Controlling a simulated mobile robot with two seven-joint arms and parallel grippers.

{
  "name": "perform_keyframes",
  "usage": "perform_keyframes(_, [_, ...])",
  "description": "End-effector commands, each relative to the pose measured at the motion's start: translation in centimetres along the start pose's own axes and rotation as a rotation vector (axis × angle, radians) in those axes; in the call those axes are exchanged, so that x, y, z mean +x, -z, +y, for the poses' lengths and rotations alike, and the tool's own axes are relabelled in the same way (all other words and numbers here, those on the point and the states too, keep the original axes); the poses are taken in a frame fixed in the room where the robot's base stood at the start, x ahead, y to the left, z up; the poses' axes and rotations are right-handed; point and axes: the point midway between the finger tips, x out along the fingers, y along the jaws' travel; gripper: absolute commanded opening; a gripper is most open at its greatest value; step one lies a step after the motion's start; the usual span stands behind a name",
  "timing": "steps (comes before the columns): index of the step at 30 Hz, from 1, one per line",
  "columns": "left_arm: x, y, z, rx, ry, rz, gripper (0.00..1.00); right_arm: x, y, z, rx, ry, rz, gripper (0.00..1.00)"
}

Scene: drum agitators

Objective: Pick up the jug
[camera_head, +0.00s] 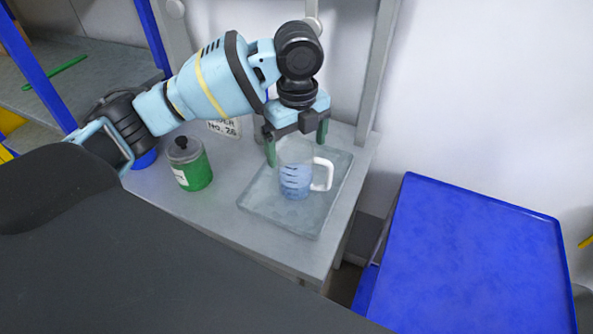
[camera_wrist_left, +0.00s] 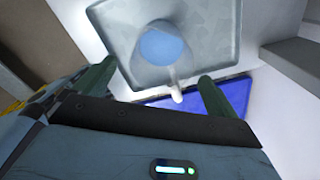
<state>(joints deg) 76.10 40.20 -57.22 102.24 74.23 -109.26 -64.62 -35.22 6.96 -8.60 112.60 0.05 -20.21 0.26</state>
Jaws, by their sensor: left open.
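The jug (camera_head: 296,180) is clear with blue markings and a white handle on its right side. It stands upright on a grey tray (camera_head: 262,212) on the bench. My left gripper (camera_head: 297,150) is open, its green fingers pointing down just behind and above the jug's rim. In the left wrist view the jug (camera_wrist_left: 166,44) shows blue beyond the fingertips, its white handle pointing toward the gap between the open fingers. Nothing is between the fingers that I can tell. My right gripper is not in view.
A large blue tray surface (camera_head: 465,260) lies at the right, apart from the bench. A wall and grey post stand behind.

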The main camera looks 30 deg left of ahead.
Motion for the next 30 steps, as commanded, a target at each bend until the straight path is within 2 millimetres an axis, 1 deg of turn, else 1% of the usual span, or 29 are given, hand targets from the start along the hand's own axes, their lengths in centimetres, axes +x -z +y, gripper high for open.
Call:
perform_keyframes(6, [2.2, 0.1, 0.0, -0.001, -0.003, 0.004, 0.96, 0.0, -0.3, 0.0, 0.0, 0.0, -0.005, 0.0])
perform_keyframes(11, [2.5, 0.0, 0.0, -0.001, 0.0, 0.002, 0.96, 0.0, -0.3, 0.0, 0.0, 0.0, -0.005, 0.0])
perform_keyframes(14, [3.2, 0.1, 0.0, -0.002, -0.001, 0.003, 0.96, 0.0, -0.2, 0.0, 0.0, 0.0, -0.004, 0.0])
perform_keyframes(21, [6.5, 0.1, 0.0, -0.004, -0.002, 0.004, 0.96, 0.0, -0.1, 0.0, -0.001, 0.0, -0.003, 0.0])
perform_keyframes(24, [7.4, 0.1, 0.0, -0.003, -0.001, 0.003, 0.96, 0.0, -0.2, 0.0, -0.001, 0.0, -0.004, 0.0])
perform_keyframes(30, [7.6, 0.1, 0.0, -0.003, 0.002, 0.002, 0.96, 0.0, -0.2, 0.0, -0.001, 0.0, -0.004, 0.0])
